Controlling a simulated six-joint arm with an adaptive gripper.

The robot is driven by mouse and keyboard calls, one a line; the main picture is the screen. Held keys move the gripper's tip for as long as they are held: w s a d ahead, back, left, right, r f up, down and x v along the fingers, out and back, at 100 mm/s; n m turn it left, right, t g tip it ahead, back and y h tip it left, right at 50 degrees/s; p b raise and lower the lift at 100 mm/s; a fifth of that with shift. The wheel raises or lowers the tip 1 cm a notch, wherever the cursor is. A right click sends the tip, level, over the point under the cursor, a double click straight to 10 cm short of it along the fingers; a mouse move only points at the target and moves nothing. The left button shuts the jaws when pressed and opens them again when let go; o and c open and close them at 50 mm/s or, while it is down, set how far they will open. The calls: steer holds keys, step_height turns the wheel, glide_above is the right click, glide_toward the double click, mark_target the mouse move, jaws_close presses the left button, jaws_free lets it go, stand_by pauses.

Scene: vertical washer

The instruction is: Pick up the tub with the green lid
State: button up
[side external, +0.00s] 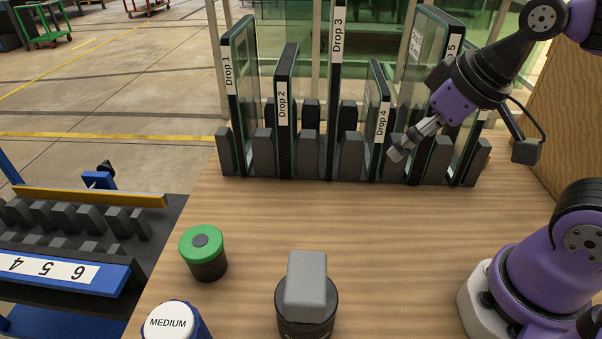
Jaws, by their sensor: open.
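The tub with the green lid (203,253) stands upright on the wooden table, left of the middle. Its body is dark and its round green lid has a grey disc in the centre. My gripper (397,150) is up at the right, in front of the rack of glass panels, well apart from the tub. It is open, points down and to the left, and nothing shows between its fingers. The fingertips are small and partly overlap in this view.
A rack (300,165) holds upright glass panels labelled Drop 1 to Drop 5 at the table's back. A grey block on a round black base (306,295) stands right of the tub. A white-lidded MEDIUM container (172,322) is in front. A numbered rack (60,265) lies left. The table's middle (380,230) is clear.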

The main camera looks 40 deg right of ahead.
steer(key=w+a+n, duration=0.2)
steer(key=w+a, duration=0.3)
steer(key=n+g+y, duration=0.2)
steer(key=n, duration=0.2)
glide_toward(204, 241)
steer(key=x, duration=0.5)
steer(key=shift+d+f, duration=0.2)
steer(key=shift+f, duration=0.1)
steer(key=x, duration=0.5)
steer(key=shift+w+a+f, duration=0.2)
steer(key=shift+a, duration=0.15)
steer(key=c, duration=1.2)
